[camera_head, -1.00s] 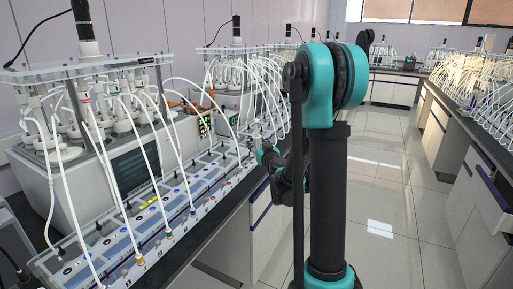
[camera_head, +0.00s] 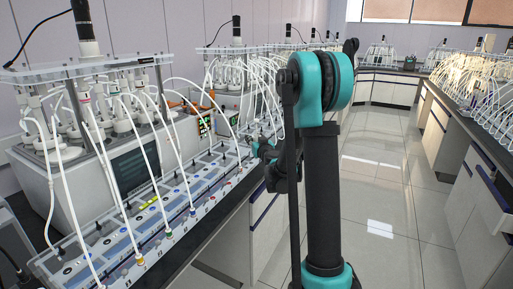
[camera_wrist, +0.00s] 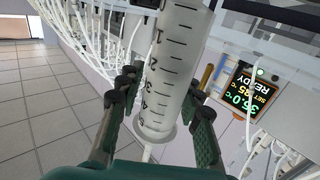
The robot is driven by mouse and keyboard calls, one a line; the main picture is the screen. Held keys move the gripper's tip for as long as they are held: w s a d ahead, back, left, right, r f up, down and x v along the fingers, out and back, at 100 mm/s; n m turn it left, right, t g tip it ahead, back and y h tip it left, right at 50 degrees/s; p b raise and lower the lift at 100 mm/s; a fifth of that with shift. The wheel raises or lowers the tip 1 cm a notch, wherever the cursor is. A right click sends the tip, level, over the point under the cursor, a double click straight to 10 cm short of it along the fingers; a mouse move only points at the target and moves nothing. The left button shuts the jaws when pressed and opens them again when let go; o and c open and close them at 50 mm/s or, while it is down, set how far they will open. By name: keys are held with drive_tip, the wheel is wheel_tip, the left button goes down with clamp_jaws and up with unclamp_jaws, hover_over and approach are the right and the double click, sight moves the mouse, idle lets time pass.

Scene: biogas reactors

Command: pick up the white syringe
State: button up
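The white syringe (camera_wrist: 174,70) has a translucent barrel with black scale marks and fills the upper middle of the wrist view. It is tilted, with its flanged end toward my palm. My gripper (camera_wrist: 161,100) is open, with one finger on each side of the barrel. A gap shows between the left finger and the barrel; the right finger is very close, and I cannot tell whether it touches. In the head view my gripper (camera_head: 258,148) is small, beside the bench at centre, partly hidden by my arm. I cannot make out the syringe there.
A lit display (camera_wrist: 246,92) reading READY is right of the syringe. White tubes hang around it. In the head view, reactors with tubes (camera_head: 110,100) and a long port panel (camera_head: 150,225) line the left bench. The floor aisle (camera_head: 385,190) is clear.

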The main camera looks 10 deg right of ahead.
clamp_jaws()
idle(0.4)
wheel_tip(320, 180, up, 20)
idle(0.6)
drive_tip(key=shift+r, duration=0.5)
drive_tip(key=shift+r, duration=0.35)
drive_tip(key=shift+r, duration=0.35)
drive_tip(key=shift+r, duration=0.3)
